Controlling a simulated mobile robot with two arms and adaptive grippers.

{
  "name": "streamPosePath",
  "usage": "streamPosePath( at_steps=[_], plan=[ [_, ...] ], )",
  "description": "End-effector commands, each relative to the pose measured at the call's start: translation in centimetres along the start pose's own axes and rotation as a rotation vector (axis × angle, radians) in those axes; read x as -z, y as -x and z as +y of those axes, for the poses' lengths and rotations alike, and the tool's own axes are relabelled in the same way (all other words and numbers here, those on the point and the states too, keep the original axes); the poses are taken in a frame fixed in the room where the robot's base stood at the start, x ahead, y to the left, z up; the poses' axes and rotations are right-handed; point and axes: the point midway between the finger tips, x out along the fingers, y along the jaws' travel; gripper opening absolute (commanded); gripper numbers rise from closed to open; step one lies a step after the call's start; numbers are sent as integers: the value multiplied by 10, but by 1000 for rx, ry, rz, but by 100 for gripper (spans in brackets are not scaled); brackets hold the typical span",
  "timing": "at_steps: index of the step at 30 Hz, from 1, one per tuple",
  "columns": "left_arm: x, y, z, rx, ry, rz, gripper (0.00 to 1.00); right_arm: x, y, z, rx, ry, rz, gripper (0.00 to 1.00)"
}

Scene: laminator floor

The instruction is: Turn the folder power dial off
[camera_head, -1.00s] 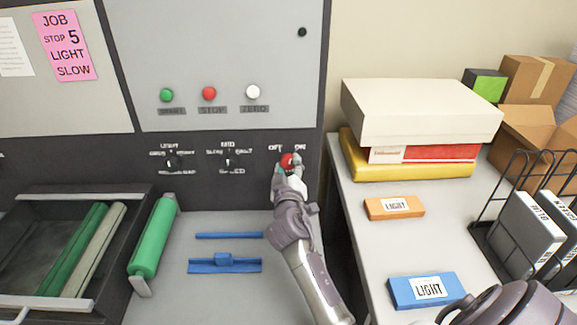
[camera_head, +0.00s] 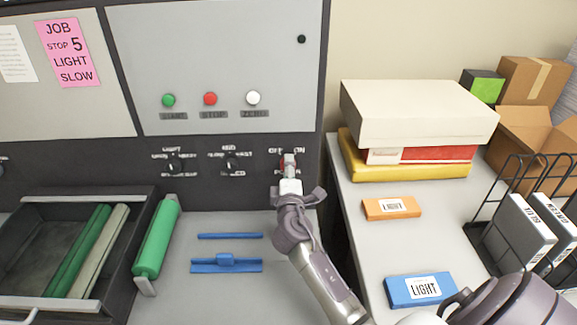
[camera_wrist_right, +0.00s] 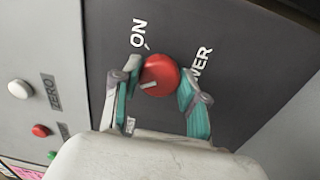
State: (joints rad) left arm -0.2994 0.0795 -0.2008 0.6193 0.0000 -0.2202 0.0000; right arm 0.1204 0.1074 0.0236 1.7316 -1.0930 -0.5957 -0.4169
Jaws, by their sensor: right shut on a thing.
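The red power dial (camera_wrist_right: 158,74) is on the dark panel, between the labels OFF and ON in the head view. It shows large in the right wrist view, with ON above it and part of the word POWER beside it. My right gripper (camera_head: 288,164) is at the dial, its two teal-padded fingers on either side of it, and it is shut on the dial. In the head view the fingers hide most of the dial. A pale mark on the dial's face shows in the wrist view. My left gripper is not in view.
Green, red (camera_head: 210,99) and white buttons sit above on the grey panel. Two other dials (camera_head: 232,163) are to the left. Blue parts (camera_head: 226,265) and a green roller (camera_head: 157,238) lie below. Boxes (camera_head: 420,112) stand on the right table.

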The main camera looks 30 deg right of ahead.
Motion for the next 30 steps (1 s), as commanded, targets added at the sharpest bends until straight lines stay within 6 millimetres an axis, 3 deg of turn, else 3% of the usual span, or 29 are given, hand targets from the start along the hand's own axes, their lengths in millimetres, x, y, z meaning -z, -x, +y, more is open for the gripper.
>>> streamPosePath(
  at_steps=[12, 29, 30],
  plan=[
    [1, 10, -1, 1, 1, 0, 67, 0, 0, 2, -3, 192, 6, 8],
    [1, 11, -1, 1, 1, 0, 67, 0, 0, 1, -4, 220, 7, 8],
    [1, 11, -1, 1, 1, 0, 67, 0, 0, 1, -4, 220, 7, 48]
  ],
)
